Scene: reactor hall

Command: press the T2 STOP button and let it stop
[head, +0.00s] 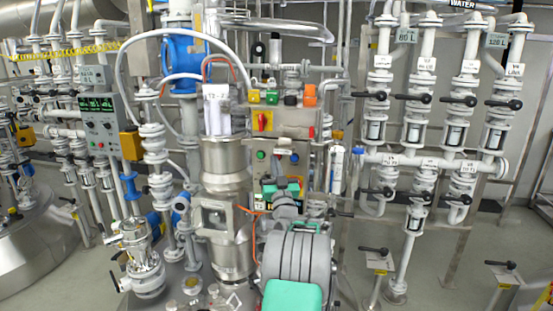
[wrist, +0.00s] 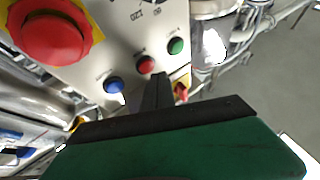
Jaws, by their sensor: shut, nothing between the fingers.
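A grey control panel (wrist: 95,55) fills the upper left of the wrist view, its lettering upside down. It carries a small red button (wrist: 146,64), a green button (wrist: 175,46) and a blue button (wrist: 113,85). The labels are too small to read, so I cannot confirm which is T2 STOP. My gripper (wrist: 161,76) is shut and empty, its dark fingertips just beside the red button; I cannot tell if they touch. In the head view the panel's green button (head: 261,155) and blue button (head: 294,158) show, with my green hand below them; the red one is not clear.
A large red mushroom button (wrist: 48,38) on yellow sits on the same panel. A red-yellow switch (head: 262,120) is above the buttons in the head view. Another control box (head: 101,125) hangs at left. Pipes and valves (head: 425,150) stand at right.

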